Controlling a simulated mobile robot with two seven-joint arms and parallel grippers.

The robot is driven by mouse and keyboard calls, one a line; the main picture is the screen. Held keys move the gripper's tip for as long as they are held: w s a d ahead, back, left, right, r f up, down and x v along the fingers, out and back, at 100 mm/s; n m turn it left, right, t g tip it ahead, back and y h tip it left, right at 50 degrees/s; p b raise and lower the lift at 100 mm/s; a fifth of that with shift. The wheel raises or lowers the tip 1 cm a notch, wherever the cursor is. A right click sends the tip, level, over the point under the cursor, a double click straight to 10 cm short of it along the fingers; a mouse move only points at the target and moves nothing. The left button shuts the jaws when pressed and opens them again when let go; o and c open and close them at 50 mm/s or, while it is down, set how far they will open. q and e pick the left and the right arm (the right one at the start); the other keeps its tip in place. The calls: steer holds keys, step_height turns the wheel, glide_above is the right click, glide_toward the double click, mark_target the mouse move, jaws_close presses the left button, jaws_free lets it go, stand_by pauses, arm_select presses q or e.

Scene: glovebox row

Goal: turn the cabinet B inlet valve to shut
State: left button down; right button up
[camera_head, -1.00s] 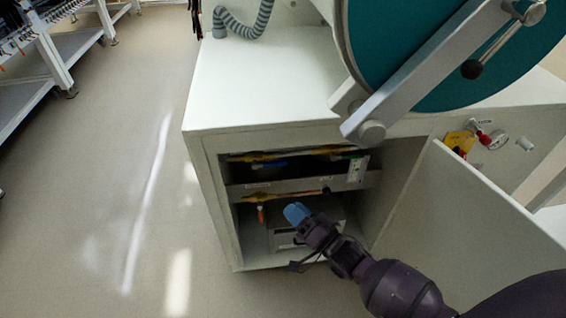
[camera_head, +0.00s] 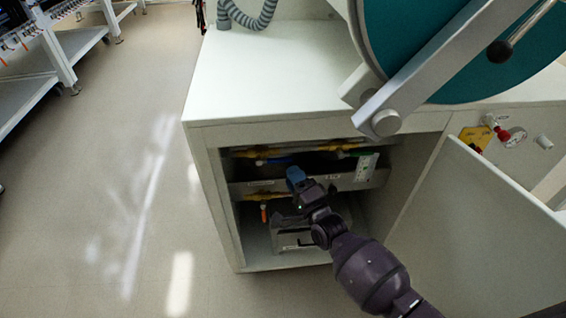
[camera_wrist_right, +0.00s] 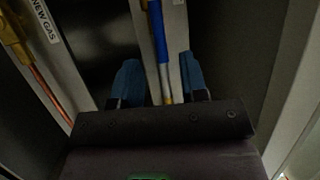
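My right gripper (camera_head: 297,178) reaches into the open cabinet below the worktop, in front of its middle rail. In the right wrist view its two blue fingers (camera_wrist_right: 160,82) are apart. A bar with a blue sleeve (camera_wrist_right: 156,35) and a metal end runs between them, and a gap shows on each side. In the head view, a yellow valve or pipe fitting with a blue part (camera_head: 275,161) lies in the upper bay. An orange handle (camera_head: 264,213) hangs below the rail. I cannot read which one is the cabinet B inlet valve. My left gripper is out of view.
The cabinet door (camera_head: 465,220) stands open on the right. A white label reading "NEW GAS" (camera_wrist_right: 44,20) is beside a yellow fitting (camera_wrist_right: 14,38) with a copper tube. A yellow valve with a red handle (camera_head: 498,132) and a gauge (camera_head: 515,136) sit on the right front panel. Floor at left is clear.

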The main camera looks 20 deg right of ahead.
mark_target(283, 161)
steer(key=shift+b+x, duration=0.5)
steer(key=shift+x, duration=2.5)
jaws_close()
